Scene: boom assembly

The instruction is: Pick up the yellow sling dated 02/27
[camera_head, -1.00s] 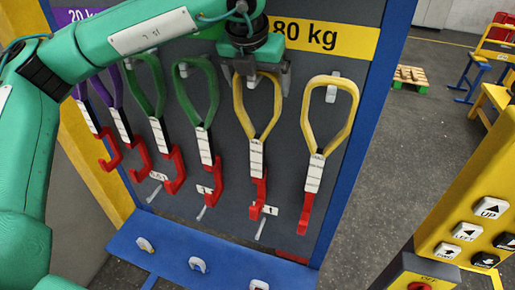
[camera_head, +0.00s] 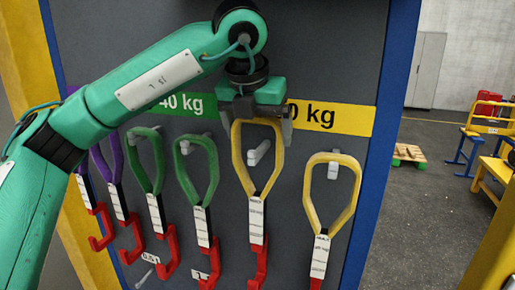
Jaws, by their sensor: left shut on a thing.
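Two yellow slings with red hooks and white tags hang at the right of the grey board. My left gripper (camera_head: 258,120) is shut on the top of the left yellow sling's loop (camera_head: 240,165). That loop sits higher than the right one and stands clear above its grey peg (camera_head: 259,152). The right yellow sling (camera_head: 335,205) hangs on its own peg (camera_head: 333,170). The dates on the tags are too small to read. My right gripper is out of view.
Green slings (camera_head: 197,185) and purple slings (camera_head: 101,170) hang to the left on the same board. A yellow "0 kg" label strip (camera_head: 340,119), partly covered by my gripper, and a green "40 kg" strip (camera_head: 190,104) run above. A blue post (camera_head: 393,120) bounds the board at right.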

